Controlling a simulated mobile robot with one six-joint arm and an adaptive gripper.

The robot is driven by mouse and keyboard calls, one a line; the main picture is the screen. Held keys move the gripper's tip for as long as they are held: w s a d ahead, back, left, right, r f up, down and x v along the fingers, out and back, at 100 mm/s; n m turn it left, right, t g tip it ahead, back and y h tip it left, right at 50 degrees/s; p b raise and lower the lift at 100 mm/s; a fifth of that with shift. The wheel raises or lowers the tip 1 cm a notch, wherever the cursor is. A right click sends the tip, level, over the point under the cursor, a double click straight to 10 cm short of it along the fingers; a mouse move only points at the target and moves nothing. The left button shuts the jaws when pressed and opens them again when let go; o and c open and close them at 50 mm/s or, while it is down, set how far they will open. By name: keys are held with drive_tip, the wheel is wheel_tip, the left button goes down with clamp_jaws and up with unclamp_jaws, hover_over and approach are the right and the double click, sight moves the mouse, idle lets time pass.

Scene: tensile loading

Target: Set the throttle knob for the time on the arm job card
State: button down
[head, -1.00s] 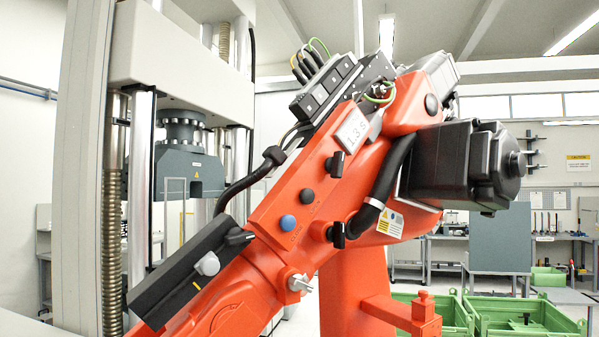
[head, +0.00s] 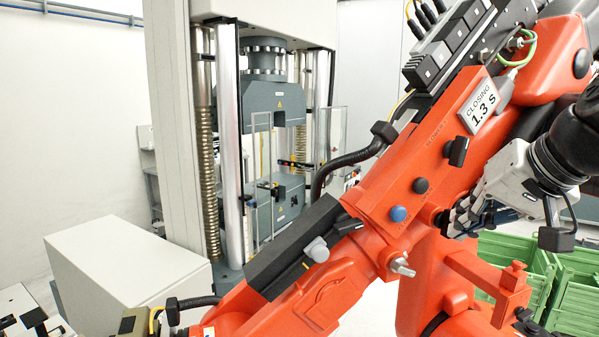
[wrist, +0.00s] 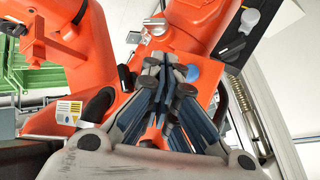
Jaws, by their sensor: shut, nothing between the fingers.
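The job card (head: 482,105), a white plate on the orange arm (head: 440,150), reads "CLOSING 1.3 S". The arm carries several controls: a black knob (head: 458,151), a black button (head: 420,185), a blue button (head: 398,214), a silver winged knob (head: 402,267) and a grey knob (head: 316,250). I cannot tell which is the throttle knob. My gripper (head: 452,222) is at the arm's right side, its fingers shut and empty. In the wrist view the gripper (wrist: 165,62) points toward the orange arm, with the blue button (wrist: 192,72) beside its fingertips. Contact cannot be told.
The testing machine (head: 262,110) stands behind the arm, with a white cabinet (head: 125,262) at lower left. Green crates (head: 572,290) stand at lower right. A black hose (head: 345,160) and cables run along the orange arm.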

sight(421, 186)
drive_tip(key=w+r+p, duration=0.1)
drive_tip(key=w+p, duration=0.2)
drive_tip(key=w, duration=0.4)
drive_tip(key=shift+w+a+r, duration=0.15)
drive_tip(key=shift+w+a, duration=0.15)
drive_tip(key=shift+w, duration=0.05)
idle(0.4)
drive_tip(key=shift+w, duration=0.1)
idle(1.4)
drive_tip(key=shift+w+a, duration=0.1)
drive_tip(key=shift+w, duration=0.2)
drive_tip(key=shift+w+a+p, duration=0.15)
drive_tip(key=shift+w+p, duration=0.3)
drive_tip(key=shift+p, duration=0.05)
idle(0.7)
drive_tip(key=shift+s, duration=0.1)
idle(1.8)
drive_tip(key=shift+s+d+b, duration=0.25)
drive_tip(key=shift+s+b, duration=0.15)
drive_tip(key=shift+s, duration=0.45)
